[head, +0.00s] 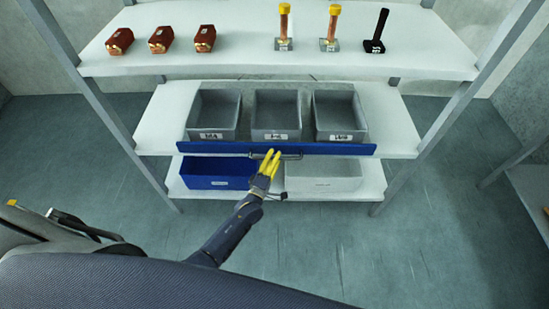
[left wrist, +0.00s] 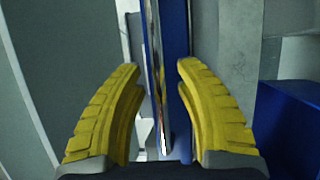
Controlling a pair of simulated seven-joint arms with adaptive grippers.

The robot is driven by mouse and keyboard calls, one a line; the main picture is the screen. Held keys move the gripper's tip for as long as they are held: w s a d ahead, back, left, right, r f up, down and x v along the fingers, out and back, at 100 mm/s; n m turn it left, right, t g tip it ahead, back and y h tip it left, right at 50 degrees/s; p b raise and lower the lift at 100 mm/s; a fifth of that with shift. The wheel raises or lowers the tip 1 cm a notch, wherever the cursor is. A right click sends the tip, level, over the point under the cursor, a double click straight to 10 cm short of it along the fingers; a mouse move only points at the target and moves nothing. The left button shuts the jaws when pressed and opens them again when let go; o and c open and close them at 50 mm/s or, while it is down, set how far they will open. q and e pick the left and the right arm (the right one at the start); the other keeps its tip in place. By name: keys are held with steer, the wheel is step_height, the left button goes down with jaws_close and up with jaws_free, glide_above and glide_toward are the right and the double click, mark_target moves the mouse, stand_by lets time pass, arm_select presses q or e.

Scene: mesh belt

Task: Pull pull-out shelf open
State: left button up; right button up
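The pull-out shelf (head: 215,148) has a long blue front and holds three grey bins on the middle level of the rack. A thin metal bar handle (head: 292,157) sits at the middle of the blue front. My left gripper (head: 271,153), with yellow fingers, is at the left part of this handle and hides some of it. In the left wrist view the two fingers (left wrist: 160,105) are spread apart. The handle bar (left wrist: 155,80) and the blue front's edge run upright between them, with gaps on both sides. My right gripper is not in view.
A blue bin (head: 217,181) and a pale grey bin (head: 324,186) stand on the lower shelf below the handle. The top shelf (head: 240,64) carries several brown and black items. Rack posts stand at both sides. The floor in front is clear.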

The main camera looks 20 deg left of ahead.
arm_select(q)
steer(key=shift+o, duration=0.4)
jaws_close()
